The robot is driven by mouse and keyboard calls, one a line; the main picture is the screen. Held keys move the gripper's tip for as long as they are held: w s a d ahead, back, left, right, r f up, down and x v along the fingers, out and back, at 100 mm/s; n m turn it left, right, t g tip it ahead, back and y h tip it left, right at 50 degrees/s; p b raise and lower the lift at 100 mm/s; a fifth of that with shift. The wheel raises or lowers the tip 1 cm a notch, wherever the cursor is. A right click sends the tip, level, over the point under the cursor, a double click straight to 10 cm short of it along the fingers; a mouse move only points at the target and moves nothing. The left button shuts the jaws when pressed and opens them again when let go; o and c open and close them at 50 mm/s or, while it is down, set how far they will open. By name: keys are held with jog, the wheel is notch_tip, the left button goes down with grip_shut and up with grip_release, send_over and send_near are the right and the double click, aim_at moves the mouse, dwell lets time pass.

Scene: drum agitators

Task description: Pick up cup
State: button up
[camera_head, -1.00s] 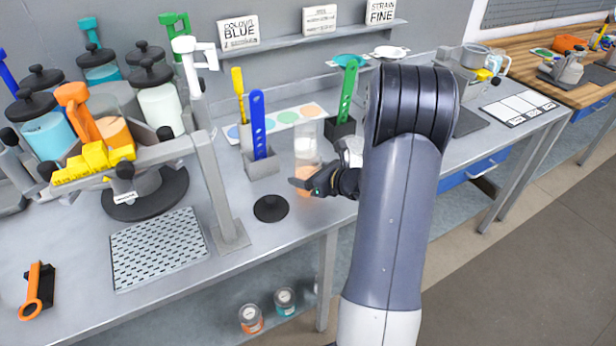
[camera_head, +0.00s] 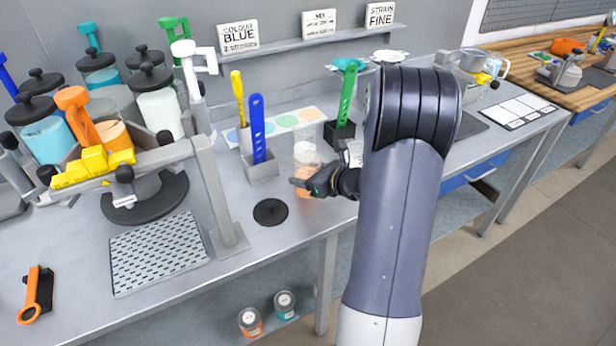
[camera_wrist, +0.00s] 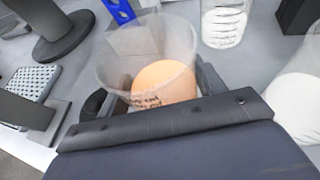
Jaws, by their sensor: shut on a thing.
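The clear cup (camera_head: 306,189) holds something orange and is near the front edge of the grey bench. My gripper (camera_head: 322,184) is shut on it from the right. In the wrist view the cup (camera_wrist: 150,55) sits between the fingers, its open rim up, with dark print on its wall and a rounded orange mass inside. My gripper's (camera_wrist: 155,95) fingers are partly hidden by the cup and the dark bar in front. I cannot tell whether the cup's base touches the bench.
A clear graduated beaker (camera_wrist: 226,22) stands just behind the cup. A blue spatula (camera_head: 258,128) stands in a grey holder (camera_head: 262,168) to the left. A black disc (camera_head: 270,211) lies left of the cup. A green spatula (camera_head: 347,95) stands in a black holder behind. A perforated mat (camera_head: 160,252) lies front left.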

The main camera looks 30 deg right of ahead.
notch_tip(320, 180, up, 9)
dwell(0.8)
jog(key=shift+s+f, duration=0.1)
